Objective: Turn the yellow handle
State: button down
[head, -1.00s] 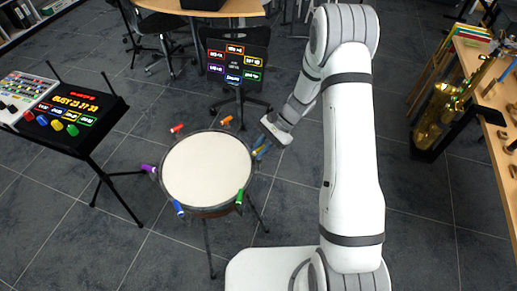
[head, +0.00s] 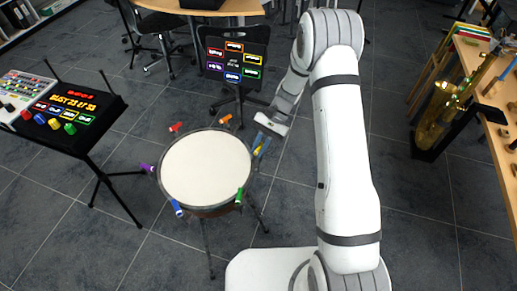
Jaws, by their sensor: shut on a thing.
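The drum (head: 206,170) stands on a stand in the middle of the head view, with coloured handles around its rim. The yellow handle (head: 264,147) is at the drum's right side, partly hidden by my gripper. My gripper (head: 259,147) reaches down to it from the upper right, with its fingers shut on the yellow handle. The exact grip is too small to see clearly.
Around the rim are an orange handle (head: 225,120), a red one (head: 177,127), a purple one (head: 147,168), a blue one (head: 177,207) and a green one (head: 239,196). A dark display (head: 234,60) stands behind the drum. A console (head: 72,115) stands at left.

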jog(key=shift+w+r+n+g+h+b, duration=0.15)
jog(key=shift+n+g+h+b, duration=0.45)
jog(key=shift+n+h, duration=0.95)
jog(key=shift+n, duration=0.55)
jog(key=c, duration=1.4)
grip_release()
jog(key=shift+c, duration=0.2)
jog(key=v, duration=0.7)
jog(key=shift+w+b, duration=0.35)
jog(key=shift+d, duration=0.15)
